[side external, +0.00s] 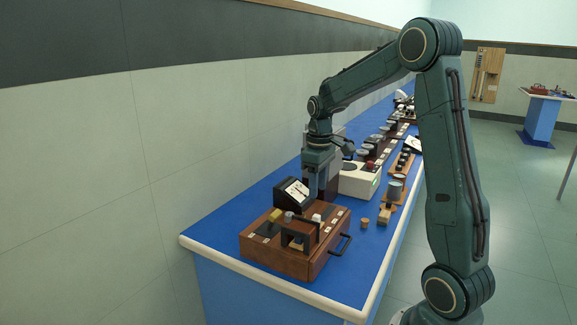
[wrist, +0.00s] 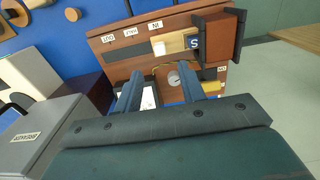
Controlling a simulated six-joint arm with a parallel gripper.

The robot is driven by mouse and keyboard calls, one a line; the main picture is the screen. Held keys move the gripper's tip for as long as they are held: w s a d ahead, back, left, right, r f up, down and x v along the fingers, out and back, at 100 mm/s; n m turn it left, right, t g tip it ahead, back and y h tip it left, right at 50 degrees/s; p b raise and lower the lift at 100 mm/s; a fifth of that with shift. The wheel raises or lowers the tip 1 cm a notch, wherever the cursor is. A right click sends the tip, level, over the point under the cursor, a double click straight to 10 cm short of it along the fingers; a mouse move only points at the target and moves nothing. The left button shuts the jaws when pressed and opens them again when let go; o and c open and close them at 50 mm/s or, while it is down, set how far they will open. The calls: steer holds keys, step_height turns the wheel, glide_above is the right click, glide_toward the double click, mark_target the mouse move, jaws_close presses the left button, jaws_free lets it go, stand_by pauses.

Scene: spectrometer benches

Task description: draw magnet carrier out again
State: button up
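A wooden box (side external: 267,249) stands at the near end of the blue bench, with a dark handle on its side. In the wrist view its top (wrist: 120,60) carries the labels OUT, HALF and IN. The likely magnet carrier, a light wooden block (wrist: 174,43) with a white end, sits near the IN label. A dark piece marked S (wrist: 194,43) is at its other end, beside a dark-and-brown bridge (wrist: 223,37). My gripper (wrist: 160,83) is open above the box; a round grey knob shows between its fingers, apparently below them. I see nothing held.
A dark meter (side external: 293,193) stands just behind the box. A white instrument (side external: 360,180) is further along the bench. A small cork-coloured piece (side external: 365,223) lies right of the box. The bench's near edge (side external: 270,285) is clear.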

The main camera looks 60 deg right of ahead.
mark_target(317, 215)
step_height(317, 215, down, 9)
steer(key=shift+r, duration=0.2)
stand_by(0.4)
jaws_close()
